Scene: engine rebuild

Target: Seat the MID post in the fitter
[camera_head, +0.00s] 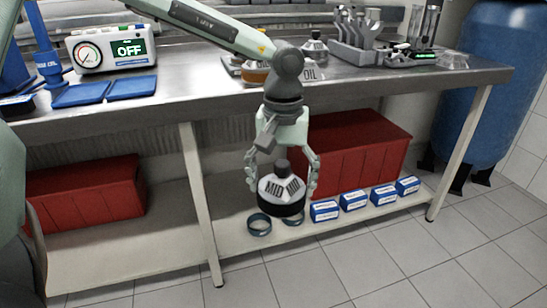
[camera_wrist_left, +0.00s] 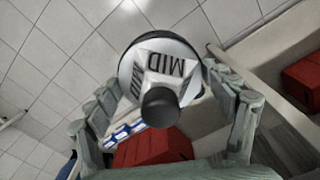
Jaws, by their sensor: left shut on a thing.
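My left gripper (camera_head: 282,183) points down in front of the bench and is shut on the MID post (camera_head: 281,202). The post is a round piece with a white sloped top lettered MID, a dark knob and a black lower rim. In the left wrist view the post (camera_wrist_left: 150,62) sits between the two fingers, knob toward the camera. In the head view it hangs in front of the lower shelf, clear of the bench top. I cannot tell for certain which thing is the fitter. My right gripper is not in view.
On the metal bench (camera_head: 190,88) stand a gauge box reading OFF (camera_head: 105,48), blue pads (camera_head: 132,87), a piece marked OIL (camera_head: 312,73) and a grey rack (camera_head: 355,45). The lower shelf (camera_head: 150,250) holds red bins (camera_head: 85,198), blue boxes (camera_head: 354,201) and rings (camera_head: 259,224).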

